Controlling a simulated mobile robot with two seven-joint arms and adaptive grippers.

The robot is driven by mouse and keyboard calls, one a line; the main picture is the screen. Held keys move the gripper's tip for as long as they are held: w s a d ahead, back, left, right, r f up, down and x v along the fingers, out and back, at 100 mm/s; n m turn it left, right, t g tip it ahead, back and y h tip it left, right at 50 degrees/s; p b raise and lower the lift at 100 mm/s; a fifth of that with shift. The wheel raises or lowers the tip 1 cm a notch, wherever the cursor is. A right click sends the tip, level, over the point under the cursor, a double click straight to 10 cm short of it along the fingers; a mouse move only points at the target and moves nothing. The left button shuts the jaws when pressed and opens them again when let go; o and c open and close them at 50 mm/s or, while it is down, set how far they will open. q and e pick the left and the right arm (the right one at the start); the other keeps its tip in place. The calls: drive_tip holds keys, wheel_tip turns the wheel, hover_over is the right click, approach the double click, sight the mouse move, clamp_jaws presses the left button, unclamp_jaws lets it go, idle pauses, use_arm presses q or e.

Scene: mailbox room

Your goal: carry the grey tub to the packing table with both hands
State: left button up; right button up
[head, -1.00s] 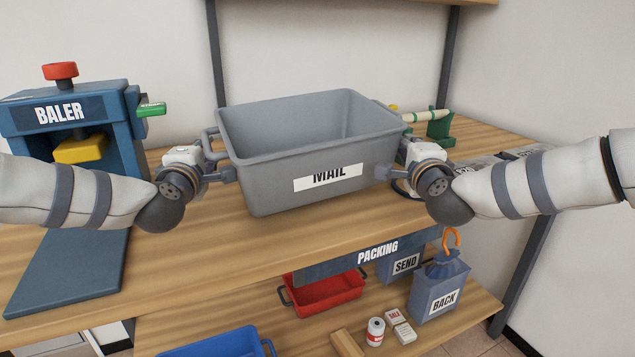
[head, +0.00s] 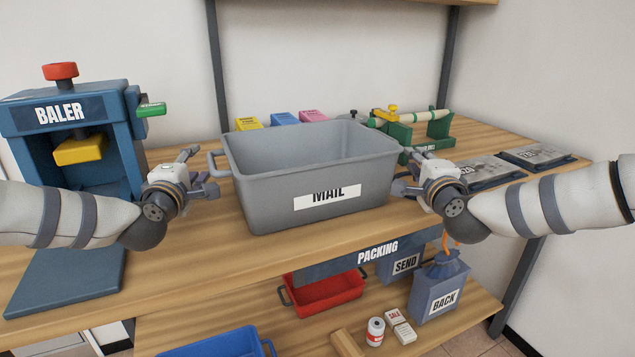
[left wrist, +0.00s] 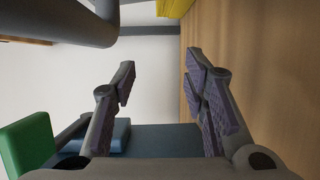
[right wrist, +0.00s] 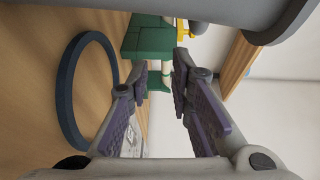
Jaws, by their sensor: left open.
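The grey tub (head: 255,200), labelled MAIL, sits upright and empty on the wooden packing table (head: 180,255). Its left handle (head: 213,160) sticks out free. My left gripper (head: 203,170) is open and empty beside the tub's left end, apart from the handle, which shows as a grey bar in the left wrist view (left wrist: 75,22). My right gripper (head: 409,171) is open at the tub's right end. In the right wrist view nothing is between its fingers (right wrist: 163,85), and a grey part of the tub (right wrist: 235,10) crosses the top. The right handle is mostly hidden in the head view.
A blue baler (head: 110,150) stands at the left. Yellow, blue (head: 285,119) and pink items lie behind the tub, with a green roll holder (head: 432,135) behind right. A dark ring (right wrist: 62,100) lies on the table. A red bin (head: 325,295) is below.

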use_arm(q)
drive_tip(key=shift+a, duration=0.1)
use_arm(e)
drive_tip(key=o, duration=0.5)
drive_tip(key=shift+d, duration=0.1)
drive_tip(key=shift+c, duration=0.2)
use_arm(q)
drive_tip(key=s, duration=1.2)
drive_tip(key=shift+r, duration=0.25)
use_arm(e)
drive_tip(key=s, duration=1.2)
drive_tip(key=shift+r, duration=0.25)
